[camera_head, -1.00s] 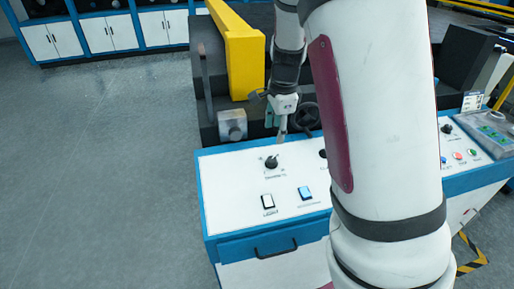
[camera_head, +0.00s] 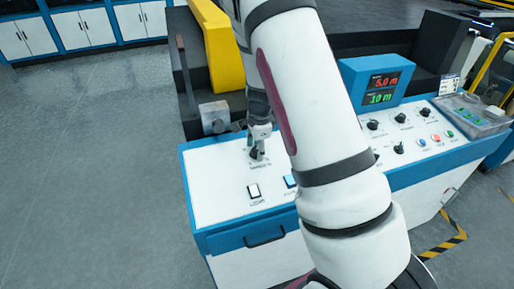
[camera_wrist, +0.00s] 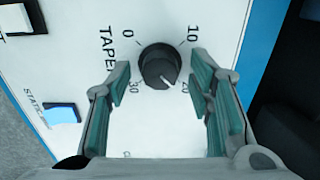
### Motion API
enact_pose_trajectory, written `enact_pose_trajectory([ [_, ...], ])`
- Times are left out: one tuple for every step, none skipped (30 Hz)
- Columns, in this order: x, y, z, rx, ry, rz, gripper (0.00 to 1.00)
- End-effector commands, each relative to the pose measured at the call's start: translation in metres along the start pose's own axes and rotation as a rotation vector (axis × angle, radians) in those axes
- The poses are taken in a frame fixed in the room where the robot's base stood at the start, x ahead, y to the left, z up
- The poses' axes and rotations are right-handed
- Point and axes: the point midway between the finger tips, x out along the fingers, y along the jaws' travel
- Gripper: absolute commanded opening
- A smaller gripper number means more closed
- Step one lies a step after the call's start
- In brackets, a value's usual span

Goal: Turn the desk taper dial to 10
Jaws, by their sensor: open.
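The taper dial (camera_wrist: 159,65) is a round black knob on the white panel, labelled TAPE, with 0, 10, 20 and 30 printed around it. Its white pointer mark faces lower right in the wrist view, near the 20. My gripper (camera_wrist: 160,68) is open, its teal-padded fingers apart to the left and right of the knob, with no clear contact. In the head view, my gripper (camera_head: 260,143) is over the dial (camera_head: 254,154), which it partly hides.
A white rocker switch (camera_head: 254,191) and a blue one (camera_head: 290,181) sit in front of the dial. A blue display box (camera_head: 378,80) reads 5.0 m and 10 m. More knobs (camera_head: 373,125) and coloured buttons (camera_head: 436,138) are to the right. A yellow machine arm (camera_head: 216,45) stands behind.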

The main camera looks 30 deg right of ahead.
Motion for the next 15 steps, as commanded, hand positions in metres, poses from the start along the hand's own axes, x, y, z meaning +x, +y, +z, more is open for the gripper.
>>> enact_pose_trajectory([
  [0.0014, -0.0001, 0.0002, 0.0, 0.0, 0.0, 0.48],
  [0.0018, -0.0001, 0.0004, -0.001, -0.001, 0.0, 0.48],
  [0.0021, -0.0002, 0.0005, -0.001, -0.001, 0.0, 0.48],
  [0.0022, -0.0002, 0.0005, -0.001, -0.001, -0.001, 0.48],
  [0.0022, -0.0002, 0.0006, -0.001, -0.001, -0.001, 0.48],
  [0.0021, -0.0003, 0.0006, -0.001, -0.001, -0.001, 0.48],
  [0.0021, -0.0003, 0.0005, -0.001, -0.001, 0.0, 0.48],
  [0.0021, -0.0002, 0.0006, -0.001, -0.001, 0.0, 0.48],
  [0.0021, -0.0003, 0.0005, -0.001, -0.001, 0.0, 0.45],
  [0.002, -0.0002, 0.0005, -0.001, -0.001, 0.0, 0.39],
  [0.002, -0.0002, 0.0005, -0.001, -0.001, 0.0, 0.32],
  [0.002, -0.0002, 0.0005, -0.001, -0.001, 0.0, 0.23],
  [0.002, -0.0002, 0.0005, -0.001, -0.001, 0.0, 0.16],
  [0.0019, -0.0002, 0.0005, -0.001, -0.001, 0.0, 0.09],
  [0.0019, -0.0002, 0.0005, -0.001, -0.001, 0.0, 0.0],
])
